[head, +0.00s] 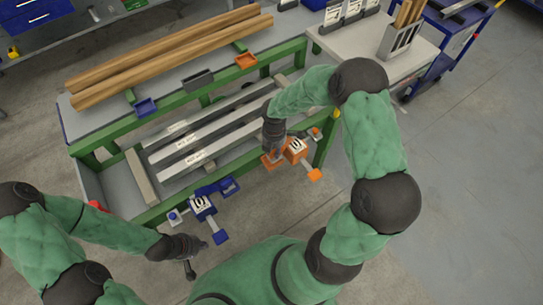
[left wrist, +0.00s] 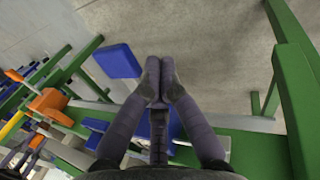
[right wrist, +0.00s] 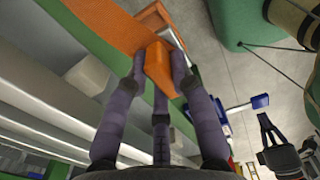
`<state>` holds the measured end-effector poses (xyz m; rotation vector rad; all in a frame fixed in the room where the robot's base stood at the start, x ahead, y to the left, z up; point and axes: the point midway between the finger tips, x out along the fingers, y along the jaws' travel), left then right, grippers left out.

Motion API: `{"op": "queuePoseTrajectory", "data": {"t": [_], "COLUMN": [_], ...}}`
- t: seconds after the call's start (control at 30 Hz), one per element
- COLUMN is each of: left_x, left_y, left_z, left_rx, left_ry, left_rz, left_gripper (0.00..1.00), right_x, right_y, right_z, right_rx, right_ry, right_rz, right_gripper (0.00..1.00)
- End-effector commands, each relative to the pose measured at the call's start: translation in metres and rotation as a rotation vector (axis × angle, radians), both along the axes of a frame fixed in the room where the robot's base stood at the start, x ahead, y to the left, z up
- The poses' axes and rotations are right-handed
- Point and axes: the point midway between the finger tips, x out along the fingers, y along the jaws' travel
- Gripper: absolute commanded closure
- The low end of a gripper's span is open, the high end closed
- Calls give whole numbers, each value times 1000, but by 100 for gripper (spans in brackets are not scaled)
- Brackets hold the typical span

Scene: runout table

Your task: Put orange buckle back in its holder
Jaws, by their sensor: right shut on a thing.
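My right gripper (head: 271,155) is at the front rail, left of the orange unit with a white label (head: 296,147). In the right wrist view it is shut on an orange piece, which I take as the orange buckle (right wrist: 158,66). The buckle is close to a broad orange surface (right wrist: 105,22) by the green rail; whether they touch, I cannot tell. Which orange part is its holder is unclear. In the head view the arm and fingers hide much of the buckle. My left gripper (head: 202,245) is empty near the blue unit (head: 203,207); its fingertips meet in the left wrist view (left wrist: 155,72).
Metal bars (head: 210,140) lie inside the green-framed table (head: 115,139). Wooden beams (head: 170,55) lie along the back. An orange bracket (head: 246,61) and a blue bracket (head: 146,107) sit on the back rail.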

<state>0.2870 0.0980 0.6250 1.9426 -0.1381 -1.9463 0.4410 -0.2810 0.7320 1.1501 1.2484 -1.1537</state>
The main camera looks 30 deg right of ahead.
Motion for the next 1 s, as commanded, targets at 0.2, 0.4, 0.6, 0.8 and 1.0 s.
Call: {"op": "queuePoseTrajectory", "data": {"t": [0.2,0.4,0.6,0.8,1.0], "left_x": [0,0,0,0,0], "left_y": [0,0,0,0,0], "left_z": [-6,-20,-29,-27,-29], "left_rx": [0,0,0,0,0], "left_ry": [0,0,0,0,0], "left_rz": [0,0,0,0,0], "left_gripper": [100,100,100,100,100], "right_x": [10,16,16,16,16], "right_y": [0,1,1,1,1], "right_z": [-11,-34,-50,-48,-52], "right_rx": [-1,0,0,0,0], "right_ry": [-1,1,-1,-1,0], "right_rz": [0,0,-1,-1,0], "right_gripper": [100,100,100,100,68]}}
